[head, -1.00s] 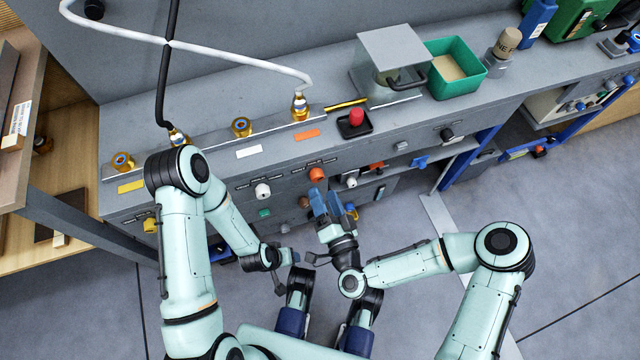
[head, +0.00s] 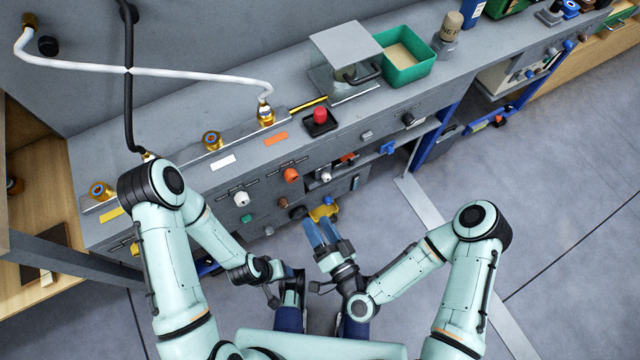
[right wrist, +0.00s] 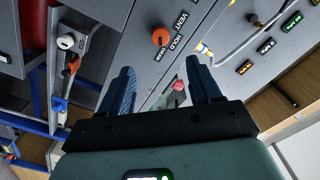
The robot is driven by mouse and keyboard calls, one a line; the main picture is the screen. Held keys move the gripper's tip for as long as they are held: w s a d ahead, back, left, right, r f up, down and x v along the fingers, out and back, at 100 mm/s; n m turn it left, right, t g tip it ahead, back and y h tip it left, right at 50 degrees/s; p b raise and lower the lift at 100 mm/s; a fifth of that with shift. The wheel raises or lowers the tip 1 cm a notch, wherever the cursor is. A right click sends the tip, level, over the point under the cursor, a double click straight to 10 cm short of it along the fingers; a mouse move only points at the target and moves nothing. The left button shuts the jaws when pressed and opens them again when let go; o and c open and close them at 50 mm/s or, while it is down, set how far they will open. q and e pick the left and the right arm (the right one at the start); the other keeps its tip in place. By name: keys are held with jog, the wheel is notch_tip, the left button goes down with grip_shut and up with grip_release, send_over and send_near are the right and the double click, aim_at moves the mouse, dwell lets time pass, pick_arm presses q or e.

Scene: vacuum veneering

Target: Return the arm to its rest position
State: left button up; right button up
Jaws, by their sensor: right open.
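My right gripper (head: 320,232) is in the middle of the head view, with blue fingers pointing up toward the grey bench front. In the right wrist view its two blue fingers (right wrist: 162,82) are spread, with nothing between them. The orange knob (head: 290,175) on the bench front is apart from the fingers; it also shows in the right wrist view (right wrist: 160,37). My right arm is bent, with its elbow out to the right. My left arm is folded at the left, its wrist low near the middle. My left gripper (head: 291,272) is small and partly hidden, so its jaws cannot be made out.
The grey bench (head: 240,183) runs diagonally across, with white knobs and a red button (head: 320,115) on it. A green bin (head: 407,70) and a metal stand (head: 345,45) are on top. A white hose (head: 190,73) hangs over the left part. Open floor lies right.

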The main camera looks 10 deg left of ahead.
notch_tip(320, 180, down, 8)
jog(key=d+n+g+h, duration=0.1)
jog(key=d+n+g, duration=0.1)
jog(key=g, duration=0.2)
jog(key=s+d+f+m+g+h, duration=0.2)
jog(key=s+d+f+g+h, duration=0.1)
jog(key=s+d+f+g, duration=0.4)
jog(key=s+d+f+m+g+h, duration=0.1)
jog(key=s+d+f+g+h, duration=0.15)
jog(key=d+f, duration=0.45)
pick_arm(q)
jog(key=s+d+r+g+p, duration=0.1)
jog(key=r+p, duration=0.7)
jog(key=s+r+g+p, duration=0.1)
jog(key=s+r+p, duration=0.1)
jog(key=r+p, duration=0.6)
jog(key=shift+s+d+h, duration=0.25)
jog(key=shift+d+h, duration=0.05)
jog(key=shift+d, duration=0.1)
pick_arm(e)
jog(key=s+r+g, duration=0.1)
jog(key=s+r, duration=0.1)
jog(key=r, duration=0.6)
jog(key=s+r+g, duration=0.1)
jog(key=r, duration=0.8)
jog(key=shift+s+a+r, duration=0.25)
jog(key=shift+s+a, duration=0.1)
jog(key=shift+a, duration=0.05)
